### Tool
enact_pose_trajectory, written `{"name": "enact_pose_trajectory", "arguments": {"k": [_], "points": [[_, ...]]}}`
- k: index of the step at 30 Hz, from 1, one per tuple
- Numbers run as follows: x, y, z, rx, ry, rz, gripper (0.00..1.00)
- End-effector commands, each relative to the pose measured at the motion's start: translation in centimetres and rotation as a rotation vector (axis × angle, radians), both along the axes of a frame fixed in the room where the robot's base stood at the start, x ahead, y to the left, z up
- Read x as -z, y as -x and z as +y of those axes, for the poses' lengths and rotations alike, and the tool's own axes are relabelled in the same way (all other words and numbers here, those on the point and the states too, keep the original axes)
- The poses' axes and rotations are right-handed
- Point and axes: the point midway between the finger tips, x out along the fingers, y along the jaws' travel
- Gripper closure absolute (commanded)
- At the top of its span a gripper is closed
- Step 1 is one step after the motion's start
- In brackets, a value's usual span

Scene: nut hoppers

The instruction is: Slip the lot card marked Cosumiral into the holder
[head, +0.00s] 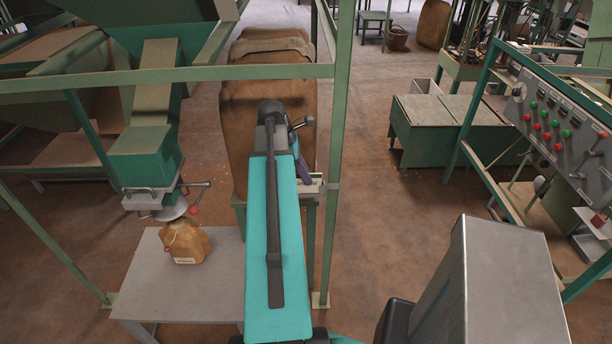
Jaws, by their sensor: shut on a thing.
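My turquoise arm (277,235) reaches away from me up the middle of the view and ends at a dark joint (270,110). My gripper is hidden behind this arm, so its fingers and anything in them do not show. I cannot make out a lot card or read the name Cosumiral anywhere. I cannot pick out the card holder for certain. A small pale tray or ledge (314,187) shows just right of my arm, on top of a green stand; its contents are too small to tell.
A green hopper (145,160) with a spout stands at left, above a brown bag (187,240) with a white label on a grey table (150,285). Brown sacks (240,100) rise behind my arm. A green frame post (338,150) stands close right. A control panel (565,130) is far right.

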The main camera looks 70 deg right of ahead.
Motion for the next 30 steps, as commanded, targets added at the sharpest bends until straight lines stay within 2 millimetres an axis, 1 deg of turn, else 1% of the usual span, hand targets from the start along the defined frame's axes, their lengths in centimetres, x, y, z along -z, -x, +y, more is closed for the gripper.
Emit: {"name": "enact_pose_trajectory", "arguments": {"k": [11,12,14,15,30], "points": [[0.63,0.0,0.01,0.0,0.0,-0.001,1.0],[0.67,-0.01,0.02,0.0,0.0,-0.001,0.93],[0.7,0.0,0.03,0.0,-0.001,-0.001,0.82],[0.71,-0.01,0.03,-0.001,-0.002,0.0,0.76],[0.71,-0.11,-0.18,-0.002,0.002,-0.004,0.76]]}}
